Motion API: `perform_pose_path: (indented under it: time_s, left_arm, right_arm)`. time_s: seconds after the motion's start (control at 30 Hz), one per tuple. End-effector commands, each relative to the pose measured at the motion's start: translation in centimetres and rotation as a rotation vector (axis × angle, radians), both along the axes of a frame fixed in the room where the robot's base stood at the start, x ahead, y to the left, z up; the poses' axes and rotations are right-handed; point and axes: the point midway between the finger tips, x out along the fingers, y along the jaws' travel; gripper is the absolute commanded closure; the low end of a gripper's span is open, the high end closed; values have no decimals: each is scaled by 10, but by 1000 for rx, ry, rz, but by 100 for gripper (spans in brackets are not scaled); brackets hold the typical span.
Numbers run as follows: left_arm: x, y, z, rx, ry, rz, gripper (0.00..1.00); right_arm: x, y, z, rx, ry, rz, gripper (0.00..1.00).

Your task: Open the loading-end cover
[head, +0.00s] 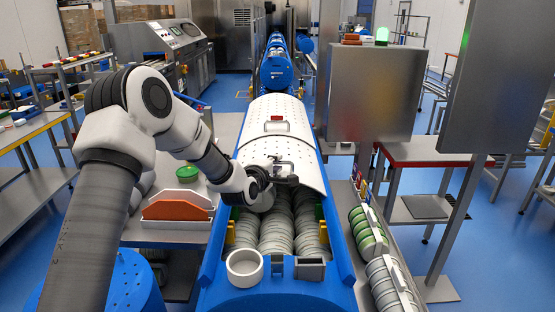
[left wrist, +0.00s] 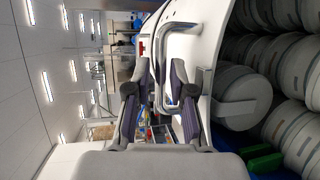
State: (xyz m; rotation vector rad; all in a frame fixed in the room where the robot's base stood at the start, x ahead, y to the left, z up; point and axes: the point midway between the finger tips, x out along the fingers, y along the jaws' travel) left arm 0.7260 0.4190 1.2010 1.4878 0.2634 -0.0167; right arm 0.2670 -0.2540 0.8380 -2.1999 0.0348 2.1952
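The loading-end cover (head: 305,157) is a white, curved, perforated shell on the blue carrier (head: 343,262). Its near edge lies behind an open stretch where rows of pale tubs (head: 277,232) show. A metal bar handle (left wrist: 163,75) stands out from the cover. My left gripper (head: 287,180) is at the cover's near edge, by the handle. In the left wrist view its two fingers (left wrist: 160,72) are apart, with the handle bar between them, closer to the right finger. I cannot tell whether either finger touches it. My right gripper is not in view.
A white ring (head: 244,267) sits at the carrier's near end. A side table with orange and white holders (head: 176,211) stands left. A rack of green and grey tubs (head: 377,250) runs along the right. Large grey panels (head: 375,92) stand at the right.

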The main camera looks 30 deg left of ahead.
Motion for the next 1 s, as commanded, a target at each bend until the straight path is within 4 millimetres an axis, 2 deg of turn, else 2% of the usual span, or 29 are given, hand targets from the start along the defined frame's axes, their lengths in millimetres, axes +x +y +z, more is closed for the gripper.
perform_pose_path:
  time_s: [0.13,0.37,0.4,0.43,0.73,0.87,1.0]
  left_arm:
    - [15,2,-2,1,0,0,77]
    - [16,2,-4,0,0,0,77]
    - [16,2,-4,0,0,0,92]
    - [16,2,-4,0,0,0,100]
    - [21,5,-6,0,-3,0,100]
    - [42,18,-11,2,-7,-1,100]
    - [77,39,-12,4,-9,-2,100]
  right_arm:
    - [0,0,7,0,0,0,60]
    - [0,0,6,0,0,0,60]
    - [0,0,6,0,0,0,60]
    - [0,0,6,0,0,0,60]
    - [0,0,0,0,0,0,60]
    - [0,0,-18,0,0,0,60]
    - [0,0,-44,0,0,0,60]
